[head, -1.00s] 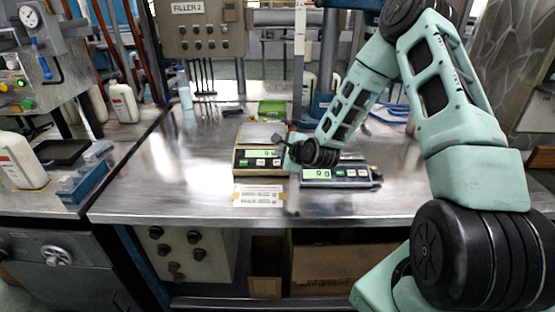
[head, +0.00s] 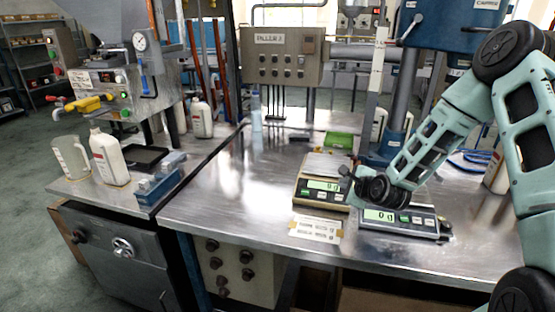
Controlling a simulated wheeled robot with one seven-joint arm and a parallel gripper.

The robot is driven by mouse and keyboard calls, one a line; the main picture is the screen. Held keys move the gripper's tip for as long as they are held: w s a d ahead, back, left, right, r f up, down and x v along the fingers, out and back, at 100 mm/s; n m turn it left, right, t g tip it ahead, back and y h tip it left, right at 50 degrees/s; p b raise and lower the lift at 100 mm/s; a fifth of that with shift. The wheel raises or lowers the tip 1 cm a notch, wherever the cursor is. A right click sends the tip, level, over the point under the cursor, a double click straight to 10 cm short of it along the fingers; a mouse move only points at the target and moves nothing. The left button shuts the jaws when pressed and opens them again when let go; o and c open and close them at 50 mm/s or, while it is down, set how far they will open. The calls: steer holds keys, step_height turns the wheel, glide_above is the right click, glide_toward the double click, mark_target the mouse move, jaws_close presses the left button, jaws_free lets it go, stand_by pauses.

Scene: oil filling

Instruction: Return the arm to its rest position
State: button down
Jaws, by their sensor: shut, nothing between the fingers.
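My arm (head: 430,150) reaches in from the right side of the head view, in a pale green and black casing. My gripper (head: 349,176) is a small dark shape at the end of the wrist, beside the left scale's display. It is shut and holds nothing. Its fingertips are small and partly hidden by the wrist.
The left scale (head: 309,192) and right scale (head: 398,218) both read 0 g on the steel bench (head: 225,212). A label sheet (head: 317,229) lies in front. White bottles (head: 109,157) and a clear jug (head: 70,157) stand left.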

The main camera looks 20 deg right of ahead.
steer(key=shift+a, duration=0.1)
steer(key=s+a+r+n+g+y, duration=0.1)
steer(key=s+a+r+n+g, duration=0.1)
steer(key=s+a+n, duration=0.35)
steer(key=s+a+r+n+g+y, duration=0.1)
steer(key=s+a+r+n+g, duration=0.15)
steer(key=a+n, duration=0.55)
steer(key=s+a+r+n+g+y, duration=0.25)
steer(key=s+a, duration=0.25)
steer(key=a, duration=0.5)
steer(key=s+a+r+n+g+h, duration=0.1)
steer(key=s+r+n, duration=0.1)
steer(key=s+n, duration=0.3)
steer(key=s+a+r+n+g+h, duration=0.1)
steer(key=s+n, duration=0.4)
steer(key=s, duration=0.6)
steer(key=s+a+r+n+g+h, duration=0.1)
steer(key=s+a+r+n+g, duration=0.2)
steer(key=s+n, duration=0.3)
steer(key=s, duration=0.2)
steer(key=shift+s+r, duration=0.35)
steer(key=shift+h, duration=0.25)
